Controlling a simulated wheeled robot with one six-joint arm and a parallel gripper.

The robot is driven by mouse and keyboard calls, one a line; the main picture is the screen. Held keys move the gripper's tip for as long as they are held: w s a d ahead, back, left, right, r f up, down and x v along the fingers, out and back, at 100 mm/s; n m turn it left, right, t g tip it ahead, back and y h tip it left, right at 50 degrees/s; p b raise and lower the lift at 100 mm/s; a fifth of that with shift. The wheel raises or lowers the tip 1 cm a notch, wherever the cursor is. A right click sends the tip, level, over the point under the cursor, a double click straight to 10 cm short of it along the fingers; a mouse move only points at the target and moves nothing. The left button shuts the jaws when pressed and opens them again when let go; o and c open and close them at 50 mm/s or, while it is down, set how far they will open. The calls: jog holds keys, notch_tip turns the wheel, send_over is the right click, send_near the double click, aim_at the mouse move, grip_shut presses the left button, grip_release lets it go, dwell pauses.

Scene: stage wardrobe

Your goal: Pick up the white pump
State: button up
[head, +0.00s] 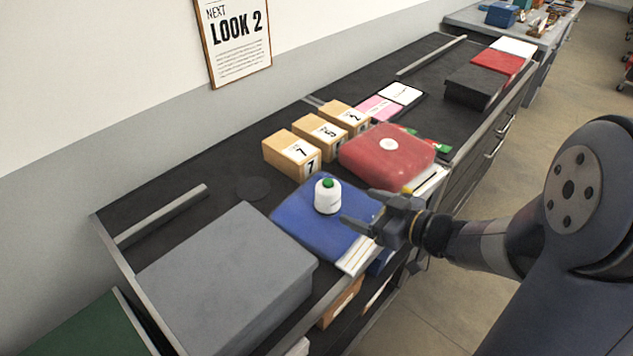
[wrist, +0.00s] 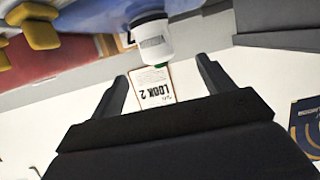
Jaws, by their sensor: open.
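A small white rounded container (head: 328,197) with a green top stands upright on a blue folded or flat item (head: 308,216). I see no clear pump shape, and cannot tell whether this is the white pump.
A grey box (head: 225,270) stands at the near left. A red padded item (head: 386,155) with a white disc lies behind my gripper. Several numbered wooden blocks (head: 290,152) stand along the back.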

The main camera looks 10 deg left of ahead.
aim_at(338, 196)
jog(key=shift+w+a+f, duration=0.1)
jog(key=shift+w+a, duration=0.3)
jog(key=shift+a, duration=0.2)
jog(key=x, duration=0.4)
jog(key=shift+w+a+f+b, duration=0.15)
jog(key=shift+w+a+b, duration=0.05)
jog(key=shift+a+b, duration=0.1)
jog(key=x, duration=0.5)
jog(key=shift+w+d+f, duration=0.1)
jog(key=shift+w, duration=0.15)
